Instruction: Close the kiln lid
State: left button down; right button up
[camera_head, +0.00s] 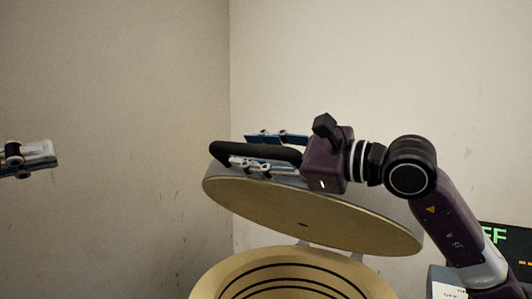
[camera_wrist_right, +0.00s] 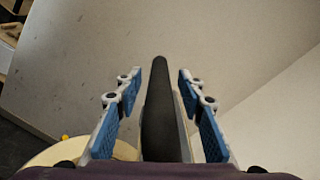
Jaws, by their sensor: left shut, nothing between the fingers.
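The kiln lid (camera_head: 310,212) is a round tan disc with a grey rim, raised and tilted above the kiln body (camera_head: 225,275). A gap separates lid and body, with a hinge bracket between them at the back. A black bar handle (camera_head: 225,152) sits on the lid and also shows in the right wrist view (camera_wrist_right: 160,110). My right gripper (camera_head: 243,150) is open, with its blue-padded fingers on both sides of the handle. The right wrist view shows gaps between the handle and both pads. My left gripper (camera_head: 50,153) is shut and empty, well left of the kiln.
Bare walls meet in a corner behind the kiln. The space between my left gripper and the lid is clear.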

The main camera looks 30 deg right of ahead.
aim_at(300, 156)
jog(key=shift+s+d+f, duration=0.1)
jog(key=shift+s+d, duration=0.25)
jog(key=shift+v, duration=5.5)
jog(key=shift+a, duration=0.1)
jog(key=shift+c, duration=0.3)
